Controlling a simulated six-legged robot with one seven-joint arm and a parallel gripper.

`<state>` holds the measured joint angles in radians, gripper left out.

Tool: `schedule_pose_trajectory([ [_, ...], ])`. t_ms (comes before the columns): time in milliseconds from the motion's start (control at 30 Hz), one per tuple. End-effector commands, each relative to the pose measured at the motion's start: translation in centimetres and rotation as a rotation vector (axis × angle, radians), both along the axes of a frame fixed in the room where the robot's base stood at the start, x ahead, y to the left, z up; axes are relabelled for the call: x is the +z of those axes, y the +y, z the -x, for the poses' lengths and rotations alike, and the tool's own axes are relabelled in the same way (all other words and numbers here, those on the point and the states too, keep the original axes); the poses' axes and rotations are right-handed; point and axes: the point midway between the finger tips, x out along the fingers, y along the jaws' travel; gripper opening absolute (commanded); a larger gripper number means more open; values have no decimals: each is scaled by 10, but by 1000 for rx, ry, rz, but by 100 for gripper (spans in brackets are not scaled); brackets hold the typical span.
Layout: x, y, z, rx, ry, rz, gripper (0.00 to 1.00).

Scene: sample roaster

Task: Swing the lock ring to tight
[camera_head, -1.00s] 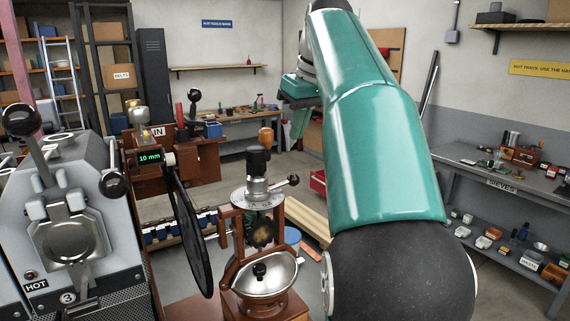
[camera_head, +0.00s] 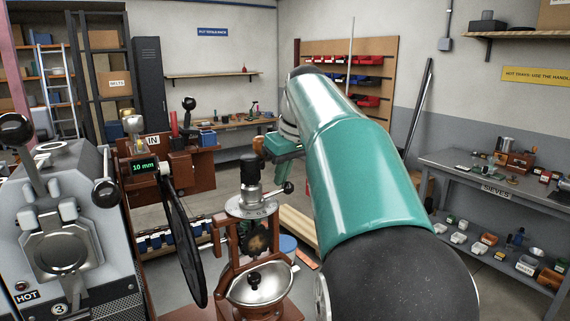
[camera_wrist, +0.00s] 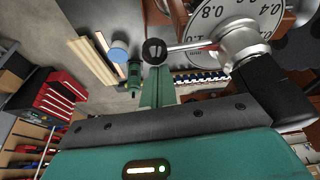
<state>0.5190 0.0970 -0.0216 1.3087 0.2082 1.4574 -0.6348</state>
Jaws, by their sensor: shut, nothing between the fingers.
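The lock ring is a silver collar (camera_wrist: 245,42) on the grinder, with a thin lever ending in a black ball knob (camera_wrist: 154,51). In the head view the lever's ball knob (camera_head: 288,187) sticks out to the right, above the round dial plate (camera_head: 252,208). In the wrist view the dial (camera_wrist: 213,25) shows 0.4 and 0.8 marks. My gripper (camera_wrist: 160,72) is shut and empty, its green fingertips close to the ball knob; I cannot tell if they touch. In the head view the fingertips are hard to make out.
The grinder's silver bowl (camera_head: 262,284) stands below the dial. A black round disc (camera_head: 183,240) and the grey roaster (camera_head: 60,235) are to the left. A grey sieve bench (camera_head: 480,185) is to the right. Planks (camera_head: 300,228) and a blue round object (camera_head: 288,244) lie behind the grinder.

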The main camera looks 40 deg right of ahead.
Motion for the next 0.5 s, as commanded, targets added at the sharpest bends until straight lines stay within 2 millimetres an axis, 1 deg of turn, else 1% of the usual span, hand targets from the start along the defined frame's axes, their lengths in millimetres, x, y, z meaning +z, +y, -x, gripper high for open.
schedule_pose_trajectory([
  [500,1,0,2,-26,-1,1,0],
])
